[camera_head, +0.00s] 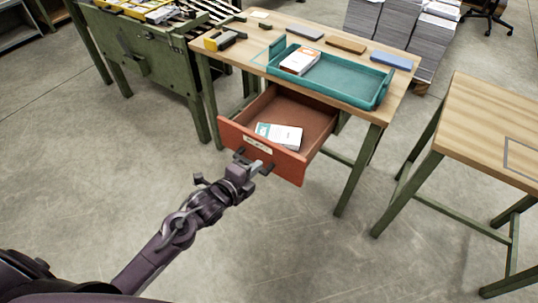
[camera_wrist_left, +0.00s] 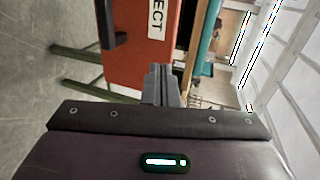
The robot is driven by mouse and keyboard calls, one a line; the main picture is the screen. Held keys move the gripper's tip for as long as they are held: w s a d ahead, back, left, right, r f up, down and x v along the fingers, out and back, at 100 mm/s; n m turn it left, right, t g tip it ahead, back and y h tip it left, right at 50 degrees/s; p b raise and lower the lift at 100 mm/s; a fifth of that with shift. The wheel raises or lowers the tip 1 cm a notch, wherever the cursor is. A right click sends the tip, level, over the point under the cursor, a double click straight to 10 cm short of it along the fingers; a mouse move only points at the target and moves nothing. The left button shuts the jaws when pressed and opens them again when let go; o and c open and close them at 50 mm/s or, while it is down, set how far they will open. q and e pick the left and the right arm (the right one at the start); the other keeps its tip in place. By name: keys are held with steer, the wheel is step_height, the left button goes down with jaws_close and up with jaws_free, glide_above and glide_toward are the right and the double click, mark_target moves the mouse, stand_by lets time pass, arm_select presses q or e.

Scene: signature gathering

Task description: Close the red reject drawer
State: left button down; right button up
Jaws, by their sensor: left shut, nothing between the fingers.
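The red reject drawer (camera_head: 262,150) stands pulled out below the wooden table's top in the head view. A white booklet (camera_head: 279,135) with a teal part lies inside it. Its front has a white label and dark handle parts. In the left wrist view the red front (camera_wrist_left: 138,65) shows close ahead, with the label ending in "ECT". My left gripper (camera_head: 256,165) is shut and empty at the drawer front, near the handle; I cannot tell whether it touches. Its closed fingers (camera_wrist_left: 161,85) also show in the left wrist view. My right gripper is not in view.
A teal tray (camera_head: 345,91) holding a booklet (camera_head: 300,61) stands on the wooden table (camera_head: 262,32). Several coloured blocks lie behind it. A green machine (camera_head: 150,60) stands at left, another table (camera_head: 490,120) at right. The floor in front is clear.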

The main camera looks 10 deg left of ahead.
mark_target(275, 149)
arm_select(q)
steer(key=x, duration=0.5)
steer(key=shift+w+d+r, duration=0.15)
steer(key=shift+w+r, duration=0.1)
steer(key=shift+w, duration=0.25)
steer(key=shift+w+d, duration=0.2)
steer(key=shift+w, duration=0.25)
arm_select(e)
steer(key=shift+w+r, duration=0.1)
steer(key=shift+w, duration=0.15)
